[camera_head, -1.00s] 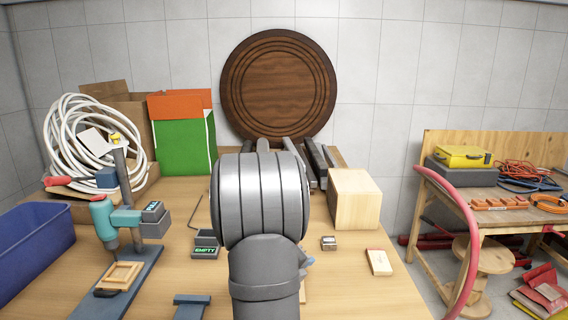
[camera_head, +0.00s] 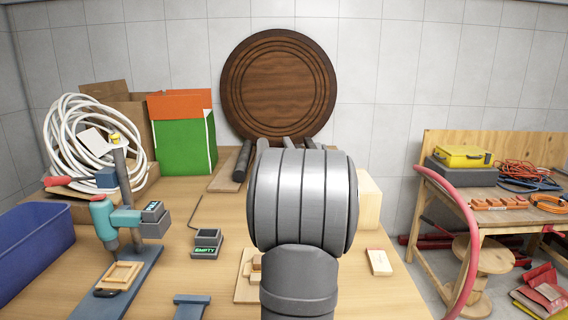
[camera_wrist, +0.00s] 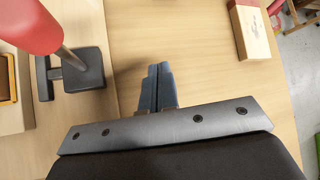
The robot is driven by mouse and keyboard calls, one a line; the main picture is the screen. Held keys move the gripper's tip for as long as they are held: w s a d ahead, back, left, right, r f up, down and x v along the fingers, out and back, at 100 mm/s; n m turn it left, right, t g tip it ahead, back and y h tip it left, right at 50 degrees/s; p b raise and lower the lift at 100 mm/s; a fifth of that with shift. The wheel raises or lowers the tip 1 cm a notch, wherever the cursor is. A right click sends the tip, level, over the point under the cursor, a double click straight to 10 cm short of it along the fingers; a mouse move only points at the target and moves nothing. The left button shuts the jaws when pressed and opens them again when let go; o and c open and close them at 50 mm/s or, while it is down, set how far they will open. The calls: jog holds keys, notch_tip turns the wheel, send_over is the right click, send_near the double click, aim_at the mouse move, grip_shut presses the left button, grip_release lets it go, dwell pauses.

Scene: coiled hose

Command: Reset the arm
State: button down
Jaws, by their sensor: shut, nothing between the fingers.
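My gripper (camera_wrist: 157,88) shows in the wrist view, its two blue-grey fingers shut together with nothing between them, above the bare wooden tabletop. In the head view my grey arm hides it and part of the table's middle. In the wrist view a red-topped tool on a dark square base (camera_wrist: 84,70) stands to the left of the fingers, apart from them. A wooden block (camera_wrist: 252,30) lies at the upper right.
In the head view a drill stand (camera_head: 122,215), a blue bin (camera_head: 30,245) and a coiled white hose (camera_head: 85,145) are on the left. A box labelled EMPTY (camera_head: 207,243) sits left of my arm. A pink hose (camera_head: 466,235) hangs at the table's right.

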jog(key=shift+v, duration=0.95)
